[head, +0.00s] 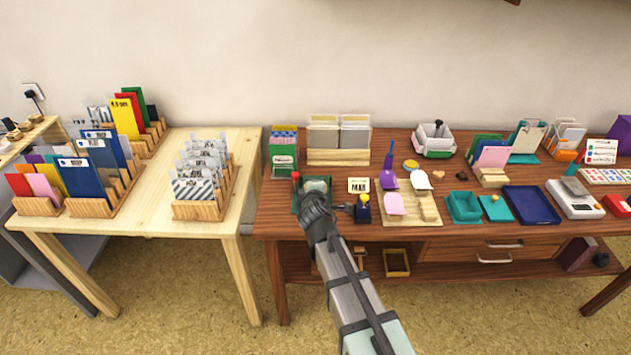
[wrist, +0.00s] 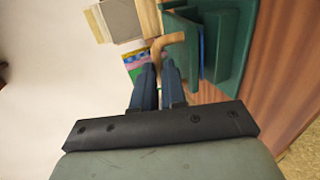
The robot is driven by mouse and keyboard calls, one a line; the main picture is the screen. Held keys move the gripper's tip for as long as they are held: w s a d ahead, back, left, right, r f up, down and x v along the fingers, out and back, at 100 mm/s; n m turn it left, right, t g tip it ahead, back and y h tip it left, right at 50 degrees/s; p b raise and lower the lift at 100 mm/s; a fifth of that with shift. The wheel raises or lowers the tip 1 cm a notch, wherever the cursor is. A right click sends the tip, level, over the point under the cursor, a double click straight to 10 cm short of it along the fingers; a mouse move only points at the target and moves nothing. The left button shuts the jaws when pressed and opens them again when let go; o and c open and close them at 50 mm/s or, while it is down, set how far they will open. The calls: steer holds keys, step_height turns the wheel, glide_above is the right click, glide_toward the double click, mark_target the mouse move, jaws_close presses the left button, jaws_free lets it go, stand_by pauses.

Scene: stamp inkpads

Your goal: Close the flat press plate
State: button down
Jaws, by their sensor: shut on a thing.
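The flat press is dark green and stands at the left end of the brown table. Its base (wrist: 232,45) shows in the wrist view, and a little of the press (head: 297,204) shows beside my gripper in the head view. Its narrow green plate (wrist: 190,45) stands apart from the base, with a blue strip beside it. A tan curved handle (wrist: 172,39) runs from the plate to between my fingers. My gripper (wrist: 158,68) is shut on this handle; in the head view my gripper (head: 316,206) hides much of the press.
A wooden card rack (head: 338,157) stands behind the press. A small blue stamp (head: 363,209) and a wooden board (head: 425,212) with purple items lie to the right. A pale table (head: 190,150) with card holders is on the left, past a narrow gap.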

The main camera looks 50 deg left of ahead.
steer(key=shift+s+d+f, duration=0.15)
steer(key=shift+d+f, duration=0.05)
steer(key=shift+f, duration=0.4)
steer(key=shift+s+d+f, duration=0.15)
steer(key=shift+s+f, duration=0.05)
steer(key=shift+f, duration=0.35)
steer(key=shift+s+d+f, duration=0.15)
steer(key=shift+d+f, duration=0.05)
steer(key=shift+f, duration=0.4)
steer(key=c, duration=1.2)
jaws_free()
steer(key=shift+o, duration=0.2)
steer(key=shift+s, duration=0.1)
steer(key=v, duration=1.3)
steer(key=shift+d+r, duration=0.2)
steer(key=shift+r, duration=0.25)
steer(key=shift+s, duration=0.15)
